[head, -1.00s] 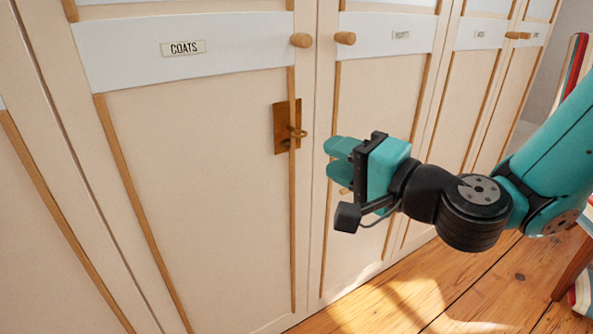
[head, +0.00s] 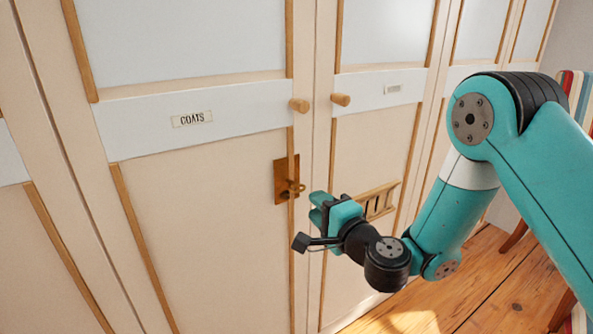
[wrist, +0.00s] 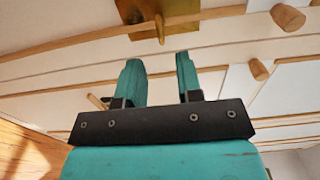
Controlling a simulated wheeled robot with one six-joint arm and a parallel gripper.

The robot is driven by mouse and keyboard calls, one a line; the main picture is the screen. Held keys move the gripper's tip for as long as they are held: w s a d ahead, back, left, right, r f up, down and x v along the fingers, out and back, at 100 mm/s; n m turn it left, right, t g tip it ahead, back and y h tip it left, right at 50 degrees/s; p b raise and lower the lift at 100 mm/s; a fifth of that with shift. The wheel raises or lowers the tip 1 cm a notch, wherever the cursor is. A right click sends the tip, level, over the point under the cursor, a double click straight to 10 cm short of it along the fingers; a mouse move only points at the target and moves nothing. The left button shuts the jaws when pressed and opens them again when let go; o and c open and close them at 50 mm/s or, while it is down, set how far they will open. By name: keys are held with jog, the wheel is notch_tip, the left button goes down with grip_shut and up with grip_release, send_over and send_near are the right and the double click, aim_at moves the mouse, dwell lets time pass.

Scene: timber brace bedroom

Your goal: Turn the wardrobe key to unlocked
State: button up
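The wardrobe key (head: 296,189) is a small brass piece standing out from a brass lock plate (head: 281,181) on the door labelled COATS (head: 192,119). In the wrist view the key (wrist: 160,28) and the plate (wrist: 178,10) lie just beyond my fingertips. My gripper (head: 314,208) is to the right of the key and slightly below it, close but apart. In the wrist view my gripper (wrist: 160,66) has its two teal fingers spread, with nothing between them. Whether the key's bow is upright or sideways is too small to tell.
Round wooden knobs (head: 299,105) and (head: 341,99) stand out above the lock on both doors. A wooden rack-like piece (head: 378,201) is on the neighbouring door behind my arm. The wooden floor (head: 490,270) has free room.

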aim_at(297, 187)
jog(key=shift+p+x, duration=4.2)
jog(key=shift+p, duration=1.35)
grip_shut()
jog(key=shift+a, duration=0.15)
